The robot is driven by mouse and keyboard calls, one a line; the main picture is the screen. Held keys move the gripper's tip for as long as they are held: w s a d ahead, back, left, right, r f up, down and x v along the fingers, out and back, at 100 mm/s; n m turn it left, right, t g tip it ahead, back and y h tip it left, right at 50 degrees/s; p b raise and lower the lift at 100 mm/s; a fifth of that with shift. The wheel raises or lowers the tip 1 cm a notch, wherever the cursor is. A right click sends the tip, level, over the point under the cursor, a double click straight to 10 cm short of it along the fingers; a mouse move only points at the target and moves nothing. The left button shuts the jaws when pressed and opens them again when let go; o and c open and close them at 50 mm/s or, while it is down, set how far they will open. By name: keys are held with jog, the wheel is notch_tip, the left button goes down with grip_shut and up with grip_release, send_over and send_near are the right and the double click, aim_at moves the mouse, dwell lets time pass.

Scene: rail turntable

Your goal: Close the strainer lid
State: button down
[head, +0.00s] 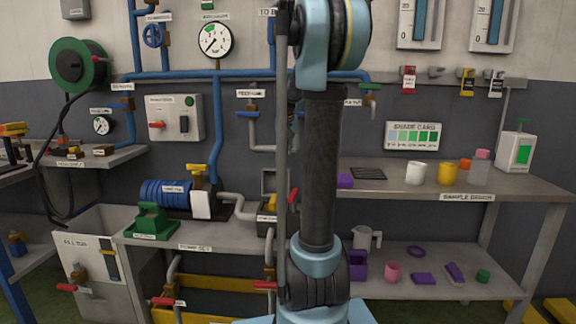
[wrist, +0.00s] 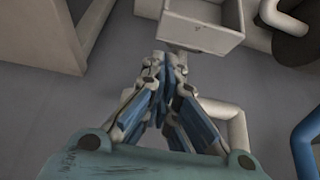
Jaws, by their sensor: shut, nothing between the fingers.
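The strainer is a dark box (head: 266,222) on the pump bench in the head view, partly hidden behind my arm. Its grey lid (head: 270,182) appears to stand up, open, at the back of the box. In the wrist view, a pale grey, shallow, hollow panel (wrist: 205,22) at the top looks like this lid. My gripper (wrist: 168,58) is shut and empty, with its fingertips just below the lower edge of that panel. I cannot tell whether they touch it. In the head view my arm hides the gripper.
The blue pump (head: 166,193) and a white pipe stand left of the strainer. A red handle (head: 293,195) shows close to it. In the wrist view, pale pipes (wrist: 285,18) lie at upper right and a blue pipe (wrist: 306,145) at lower right. The sample bench (head: 520,184) is at right.

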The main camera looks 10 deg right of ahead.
jog(key=w+x, duration=0.1)
jog(key=x, duration=0.9)
jog(key=shift+w+d, duration=0.2)
jog(key=shift+w, duration=0.1)
jog(key=shift+a+r, duration=0.15)
